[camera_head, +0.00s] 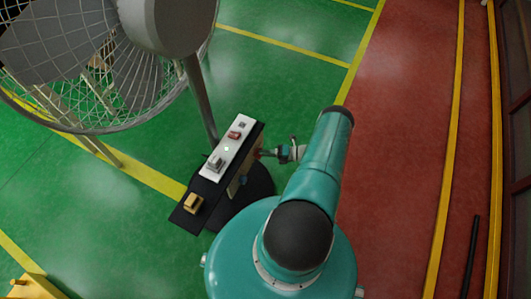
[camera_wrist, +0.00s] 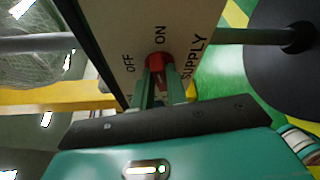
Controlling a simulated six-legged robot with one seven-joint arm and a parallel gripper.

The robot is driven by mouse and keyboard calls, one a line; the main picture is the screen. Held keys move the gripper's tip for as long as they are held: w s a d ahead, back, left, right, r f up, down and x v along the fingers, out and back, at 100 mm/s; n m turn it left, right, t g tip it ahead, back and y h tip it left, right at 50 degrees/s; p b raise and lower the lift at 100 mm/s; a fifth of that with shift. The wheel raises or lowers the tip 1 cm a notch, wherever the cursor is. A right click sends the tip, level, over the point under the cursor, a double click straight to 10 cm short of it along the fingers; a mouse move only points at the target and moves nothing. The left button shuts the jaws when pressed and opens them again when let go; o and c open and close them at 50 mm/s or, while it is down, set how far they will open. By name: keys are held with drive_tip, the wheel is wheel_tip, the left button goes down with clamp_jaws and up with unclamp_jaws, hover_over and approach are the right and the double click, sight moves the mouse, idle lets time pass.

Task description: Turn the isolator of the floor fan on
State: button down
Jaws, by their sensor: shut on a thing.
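The floor fan (camera_head: 165,25) with its wire cage stands at the upper left in the head view, on a grey pole (camera_head: 200,100). The isolator's red knob (camera_wrist: 156,61) sits on a pale panel (camera_wrist: 120,35) marked OFF, ON and SUPPLY in the wrist view. My gripper (camera_wrist: 162,82) is shut on the red knob, one finger on each side. In the head view my gripper (camera_head: 266,153) reaches the right side of the box from the right. The fingers hide part of the knob, and I cannot tell which mark it points to.
A dark shelf (camera_head: 180,219) with a white strip (camera_head: 227,150) carries several small parts beside the pole. A round black base (camera_head: 262,185) lies below it. The red floor lane (camera_head: 400,130) at right looks clear, with a dark bar (camera_head: 470,258) near its edge.

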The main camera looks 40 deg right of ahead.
drive_tip(key=shift+f+m+t+y, duration=0.15)
drive_tip(key=shift+m+t+y, duration=0.2)
drive_tip(key=shift+m, duration=0.85)
drive_tip(key=c, duration=1.4)
unclamp_jaws()
drive_tip(key=shift+d, duration=0.1)
drive_tip(key=v, duration=1.3)
drive_tip(key=shift+s+d, duration=0.2)
drive_tip(key=shift+s, duration=0.15)
